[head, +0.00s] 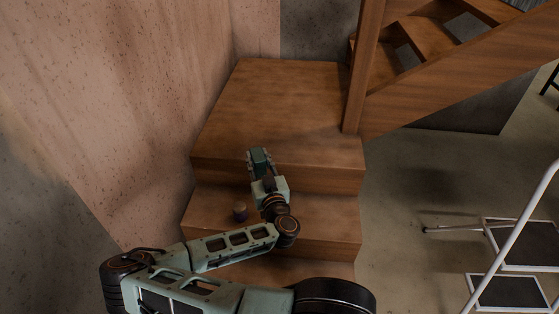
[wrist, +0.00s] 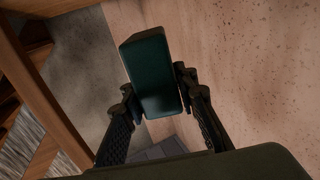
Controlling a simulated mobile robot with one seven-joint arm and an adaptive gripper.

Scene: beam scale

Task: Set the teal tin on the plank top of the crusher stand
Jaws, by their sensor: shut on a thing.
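The teal tin (wrist: 152,72) is a dark, box-shaped tin with rounded edges. In the wrist view it stands out between the two fingers of my gripper (wrist: 155,90), which is shut on it. In the head view the tin (head: 262,157) shows small and dark at the end of my gripper (head: 259,162), over the front part of the wooden landing. I cannot tell how high it is above the wood. I cannot make out a crusher stand in either view.
A wooden landing (head: 275,95) with steps (head: 325,215) below it fills the middle. A wooden staircase (head: 450,85) rises at the right. A white-framed step ladder (head: 510,245) stands lower right. A wall (head: 140,110) borders the left.

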